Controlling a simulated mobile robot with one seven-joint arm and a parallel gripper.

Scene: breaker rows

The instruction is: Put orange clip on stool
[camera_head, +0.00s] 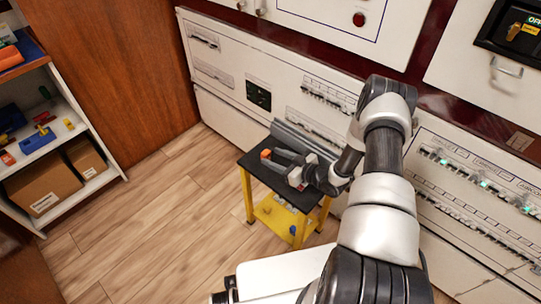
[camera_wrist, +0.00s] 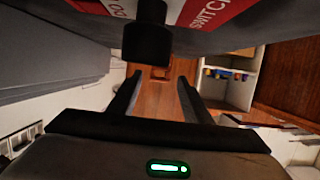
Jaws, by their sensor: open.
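The stool is a small stand with a black top (camera_head: 247,164), yellow legs and a yellow lower shelf. My gripper (camera_head: 271,162) is low over the black top, its fingers pointing left; whether it touches the top is unclear. A small orange piece (camera_head: 266,154) shows by the fingertips in the head view and may be the orange clip. The fingers hide part of its surroundings, and I cannot tell whether it rests on the top. In the wrist view the fingers (camera_wrist: 160,82) are apart, with no clear object held between them.
A long grey piece (camera_head: 305,140) stands along the stool's back edge, near the white breaker cabinets (camera_head: 225,62). A shelf unit (camera_head: 106,178) with boxes and tools is at left. Wooden floor (camera_head: 165,215) between shelf and stool is clear. A small blue item lies on the stool's lower shelf.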

